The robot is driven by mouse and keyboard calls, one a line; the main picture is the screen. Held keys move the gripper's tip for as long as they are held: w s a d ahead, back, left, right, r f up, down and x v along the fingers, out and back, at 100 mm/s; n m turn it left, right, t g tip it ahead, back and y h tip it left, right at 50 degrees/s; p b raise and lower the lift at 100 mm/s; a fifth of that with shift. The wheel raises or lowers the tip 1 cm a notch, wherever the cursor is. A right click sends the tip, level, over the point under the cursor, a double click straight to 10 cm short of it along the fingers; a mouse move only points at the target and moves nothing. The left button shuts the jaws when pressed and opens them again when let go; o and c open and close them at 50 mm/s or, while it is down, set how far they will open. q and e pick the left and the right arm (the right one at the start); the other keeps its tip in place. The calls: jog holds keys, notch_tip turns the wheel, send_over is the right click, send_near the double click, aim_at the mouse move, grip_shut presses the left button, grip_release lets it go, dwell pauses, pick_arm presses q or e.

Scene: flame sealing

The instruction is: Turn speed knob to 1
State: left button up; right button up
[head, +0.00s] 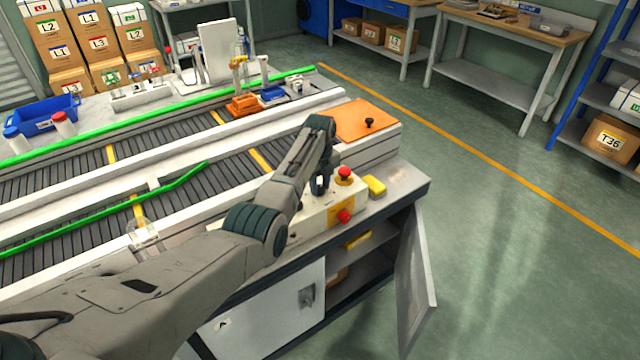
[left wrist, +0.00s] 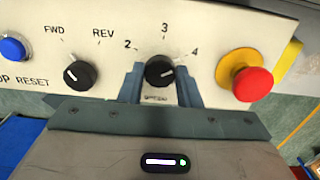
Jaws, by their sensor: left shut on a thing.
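The speed knob (left wrist: 159,71) is a round black knob on the cream control panel (left wrist: 205,30), with the figures 2, 3 and 4 visible around it. Its white mark points right and slightly up, below the 4. No figure 1 is visible. My left gripper (left wrist: 160,84) is shut on the speed knob, with one blue-grey finger on each side. In the head view my left gripper (head: 319,186) reaches down at the panel, and the knob is hidden there. My right gripper is in neither view.
A red emergency button (left wrist: 253,85) is right of the knob. A black FWD/REV knob (left wrist: 79,74) and a blue reset button (left wrist: 13,48) are to its left. A yellow block (head: 375,186) lies on the bench right of the panel. A cabinet door (head: 415,275) stands open below.

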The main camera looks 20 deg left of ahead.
pick_arm(q)
jog(key=n+p, duration=0.1)
jog(key=n, duration=0.2)
jog(key=shift+r+p, duration=0.15)
jog(key=shift+p, duration=0.2)
jog(key=n+p, duration=0.1)
jog(key=n, duration=0.3)
jog(key=shift+n, duration=0.4)
jog(key=n+p, duration=0.1)
jog(key=n, duration=0.3)
jog(key=n+p, duration=0.1)
jog(key=n, duration=0.8)
jog(key=shift+n, duration=0.3)
jog(key=n, duration=0.9)
jog(key=shift+n+p, duration=0.35)
jog(key=shift+n, duration=2.25)
